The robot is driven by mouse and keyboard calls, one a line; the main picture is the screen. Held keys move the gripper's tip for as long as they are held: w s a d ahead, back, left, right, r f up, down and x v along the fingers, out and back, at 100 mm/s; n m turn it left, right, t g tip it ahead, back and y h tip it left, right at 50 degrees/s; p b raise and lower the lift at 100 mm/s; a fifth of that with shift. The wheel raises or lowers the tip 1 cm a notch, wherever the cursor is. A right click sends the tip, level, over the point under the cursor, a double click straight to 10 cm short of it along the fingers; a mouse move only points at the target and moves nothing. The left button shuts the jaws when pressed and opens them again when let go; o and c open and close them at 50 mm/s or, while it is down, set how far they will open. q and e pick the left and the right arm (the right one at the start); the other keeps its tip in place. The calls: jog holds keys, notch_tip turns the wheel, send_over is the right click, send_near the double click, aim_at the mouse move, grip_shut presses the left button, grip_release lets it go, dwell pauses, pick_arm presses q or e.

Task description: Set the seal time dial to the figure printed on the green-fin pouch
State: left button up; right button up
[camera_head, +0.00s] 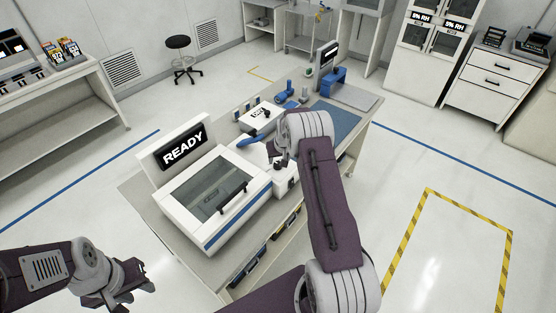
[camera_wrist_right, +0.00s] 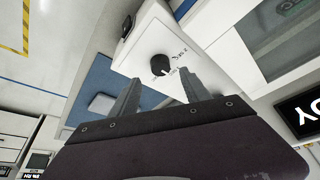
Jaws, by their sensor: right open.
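The seal time dial is a round black knob (camera_wrist_right: 160,64) with a white pointer mark, on a white panel with small print around it that I cannot read. My right gripper (camera_wrist_right: 160,76) is open and empty, with its two fingers either side of the knob in the wrist view; I cannot tell whether they touch it. In the head view, my right arm reaches over the bench to the right of the sealer (camera_head: 217,190), whose display reads READY. My left gripper (camera_head: 132,284) is low at the left, away from the bench. I cannot pick out a green-fin pouch among the small pouches (camera_head: 65,52).
A blue mat (camera_head: 333,118), a white box (camera_head: 262,116) and blue tools stand farther along the bench. A side table (camera_head: 60,90) holds the pouches at the far left. A stool (camera_head: 180,45) and cabinets (camera_head: 425,55) stand behind. The floor around the bench is clear.

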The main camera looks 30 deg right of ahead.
aim_at(278, 163)
jog(key=p+x, duration=0.1)
jog(key=x, duration=0.3)
jog(key=shift+w+f, duration=0.15)
jog(key=shift+a+f, duration=0.15)
jog(key=shift+f, duration=0.2)
jog(key=shift+w, duration=0.1)
jog(key=shift+f, duration=0.1)
jog(key=c, duration=0.7)
grip_shut()
